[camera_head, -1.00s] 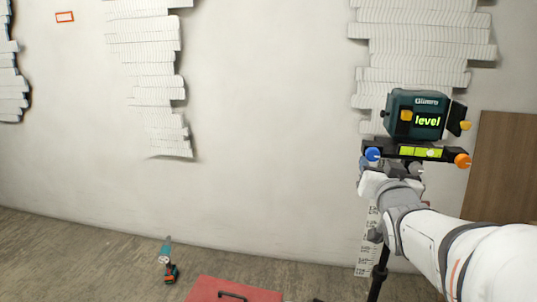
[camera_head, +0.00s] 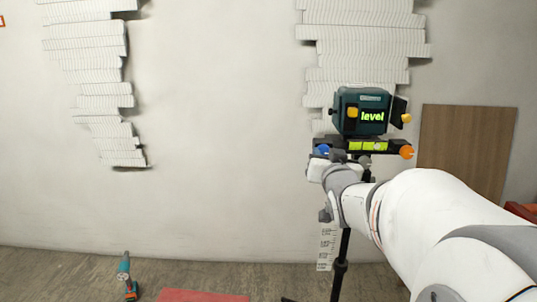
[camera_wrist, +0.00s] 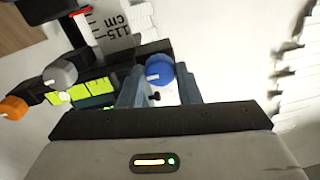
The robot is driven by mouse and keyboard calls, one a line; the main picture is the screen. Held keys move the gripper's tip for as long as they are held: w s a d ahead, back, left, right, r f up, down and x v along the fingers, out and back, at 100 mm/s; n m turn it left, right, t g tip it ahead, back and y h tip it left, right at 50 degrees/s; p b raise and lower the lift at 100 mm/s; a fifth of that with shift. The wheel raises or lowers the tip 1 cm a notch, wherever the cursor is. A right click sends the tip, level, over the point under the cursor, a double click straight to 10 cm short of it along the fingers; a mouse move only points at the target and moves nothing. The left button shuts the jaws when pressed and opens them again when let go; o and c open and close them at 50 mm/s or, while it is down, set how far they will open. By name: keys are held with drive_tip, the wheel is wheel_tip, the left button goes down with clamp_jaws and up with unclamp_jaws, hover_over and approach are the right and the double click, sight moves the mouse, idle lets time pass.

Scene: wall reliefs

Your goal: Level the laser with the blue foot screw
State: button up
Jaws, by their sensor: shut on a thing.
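The teal laser (camera_head: 361,111) stands on a black tripod in the head view, and its screen reads "level" in green. Below it is a black base with a green-yellow bubble vial (camera_head: 368,146), which also shows in the wrist view (camera_wrist: 82,93). The blue foot screw (camera_head: 322,150) is at the base's left end and the orange screw (camera_head: 406,152) at its right end. In the wrist view the blue foot screw (camera_wrist: 159,70) sits between the fingertips of my gripper (camera_wrist: 160,85), which is shut on it. A grey screw (camera_wrist: 62,75) is beside the vial.
A measuring staff (camera_head: 326,247) stands beside the tripod (camera_head: 341,265). White layered reliefs (camera_head: 362,40) hang on the wall behind. A brown panel (camera_head: 465,150) leans at the right. A teal drill (camera_head: 126,278) and a red case (camera_head: 203,296) are on the floor.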

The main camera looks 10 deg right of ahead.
drive_tip(key=c, duration=0.4)
drive_tip(key=shift+f+n+b, duration=0.1)
drive_tip(key=shift+n+b, duration=0.2)
drive_tip(key=shift+b, duration=0.25)
drive_tip(key=n+b, duration=0.7)
drive_tip(key=n, duration=0.2)
drive_tip(key=n+b, duration=0.7)
drive_tip(key=n, duration=0.2)
drive_tip(key=shift+g+h, duration=0.4)
drive_tip(key=shift+a+r+n, duration=0.1)
drive_tip(key=shift+r+n, duration=0.1)
drive_tip(key=shift+n, duration=0.2)
